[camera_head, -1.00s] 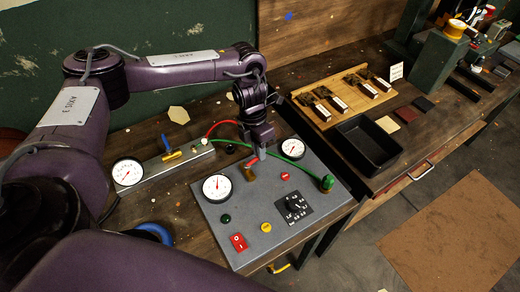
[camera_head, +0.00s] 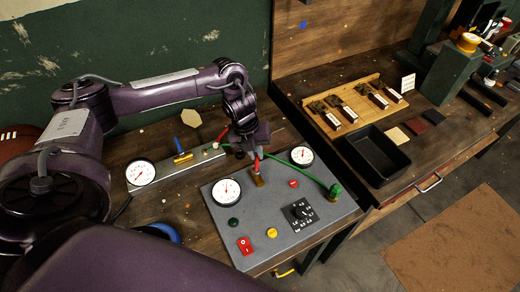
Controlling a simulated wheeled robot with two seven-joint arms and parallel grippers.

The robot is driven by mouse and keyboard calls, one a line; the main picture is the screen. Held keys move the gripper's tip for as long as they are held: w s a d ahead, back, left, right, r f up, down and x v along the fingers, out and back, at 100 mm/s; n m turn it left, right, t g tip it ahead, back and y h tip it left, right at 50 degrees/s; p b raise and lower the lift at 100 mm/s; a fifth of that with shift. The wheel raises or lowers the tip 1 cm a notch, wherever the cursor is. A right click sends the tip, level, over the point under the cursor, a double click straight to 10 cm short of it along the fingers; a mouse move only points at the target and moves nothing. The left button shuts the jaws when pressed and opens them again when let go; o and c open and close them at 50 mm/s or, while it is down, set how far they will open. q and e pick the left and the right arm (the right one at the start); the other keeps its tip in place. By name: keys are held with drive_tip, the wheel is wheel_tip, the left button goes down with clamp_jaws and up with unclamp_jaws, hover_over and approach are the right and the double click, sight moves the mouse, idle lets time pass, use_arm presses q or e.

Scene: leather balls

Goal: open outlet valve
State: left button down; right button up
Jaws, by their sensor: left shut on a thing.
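A grey control panel (camera_head: 290,228) lies on the bench with gauges (camera_head: 226,191), knobs and a red switch (camera_head: 245,245). At its back edge stands a small brass valve (camera_head: 259,181) with a red handle (camera_head: 257,164). My left gripper (camera_head: 256,156) comes down over it from behind and is shut on the red handle; the fingertips are small and partly hidden. A second valve with a blue handle (camera_head: 178,145) and yellow body (camera_head: 183,157) sits on a grey strip to the left, apart from the gripper. No label tells which valve is the outlet. My right gripper is not in view.
A green hose (camera_head: 318,176) arches from near my gripper to a green fitting (camera_head: 335,191) on the panel. A black tray (camera_head: 377,160) and a wooden board (camera_head: 340,95) with several small tools lie to the right. A football (camera_head: 18,141) is at far left.

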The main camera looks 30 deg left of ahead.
use_arm(q)
drive_tip(key=n+p, duration=0.1)
drive_tip(key=s+a+n+p, duration=0.1)
drive_tip(key=n, duration=0.1)
drive_tip(key=n+t, duration=0.1)
drive_tip(key=n, duration=0.1)
drive_tip(key=shift+s+a+r+y+p, duration=0.2)
drive_tip(key=shift+a+r+y+p, duration=0.1)
drive_tip(key=shift+p, duration=0.1)
drive_tip(key=shift+s+a+f+n, duration=0.1)
drive_tip(key=shift+s+n, duration=0.1)
drive_tip(key=shift+n, duration=0.5)
drive_tip(key=shift+p, duration=0.3)
drive_tip(key=c, duration=1.5)
unclamp_jaws()
drive_tip(key=shift+s+f, duration=0.1)
drive_tip(key=b+v, duration=0.2)
drive_tip(key=v, duration=0.5)
drive_tip(key=shift+r, duration=0.45)
drive_tip(key=shift+s+f, duration=0.1)
